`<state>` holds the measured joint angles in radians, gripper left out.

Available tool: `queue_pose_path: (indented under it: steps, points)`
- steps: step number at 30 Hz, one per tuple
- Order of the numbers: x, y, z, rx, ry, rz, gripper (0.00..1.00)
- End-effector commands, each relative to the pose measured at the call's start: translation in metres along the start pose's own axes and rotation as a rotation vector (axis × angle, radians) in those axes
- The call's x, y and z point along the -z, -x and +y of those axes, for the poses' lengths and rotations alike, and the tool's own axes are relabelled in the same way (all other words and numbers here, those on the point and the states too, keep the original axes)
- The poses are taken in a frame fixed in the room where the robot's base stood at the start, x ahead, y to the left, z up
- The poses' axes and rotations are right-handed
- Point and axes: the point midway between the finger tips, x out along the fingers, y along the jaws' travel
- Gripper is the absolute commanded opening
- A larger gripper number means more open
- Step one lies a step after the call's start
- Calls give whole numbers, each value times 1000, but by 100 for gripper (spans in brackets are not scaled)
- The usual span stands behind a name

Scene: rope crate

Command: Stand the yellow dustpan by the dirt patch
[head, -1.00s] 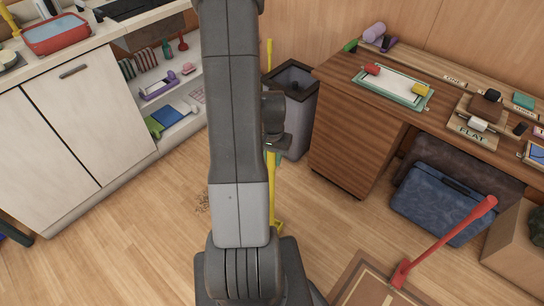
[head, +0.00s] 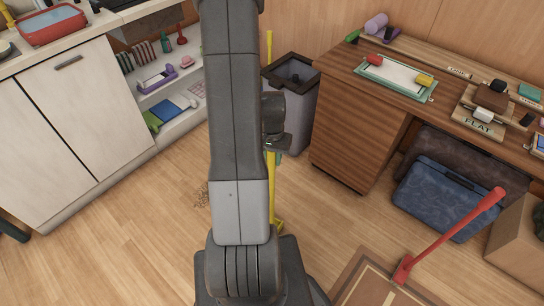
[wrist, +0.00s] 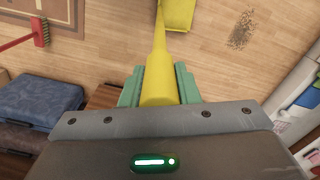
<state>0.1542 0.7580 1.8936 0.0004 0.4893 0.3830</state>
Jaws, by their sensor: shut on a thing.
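The yellow dustpan has a long upright handle (head: 271,190) and a pan at its lower end (head: 278,225), partly hidden behind my arm in the head view. In the wrist view, my gripper (wrist: 158,90) has its green fingers on both sides of the yellow handle (wrist: 157,65) and is shut on it. The pan (wrist: 178,14) shows at the top edge there. The dirt patch (wrist: 241,31) is a dark speckled spot on the wood floor, right of the pan and apart from it. In the head view, the dirt patch (head: 202,195) is left of my arm. I cannot tell whether the pan touches the floor.
A grey bin (head: 300,105) stands behind the handle, beside a wooden desk (head: 350,150). A blue bag (head: 445,197) lies under the desk. White cabinets (head: 75,145) are at the left.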

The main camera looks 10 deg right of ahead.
Motion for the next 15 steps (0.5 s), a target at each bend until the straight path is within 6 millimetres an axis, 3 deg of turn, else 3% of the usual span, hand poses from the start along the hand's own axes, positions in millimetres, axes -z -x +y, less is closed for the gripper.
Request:
queue_pose_path:
  steps: [15]
  points:
    - [0, -8, 0, 0, 0, 1, 0]
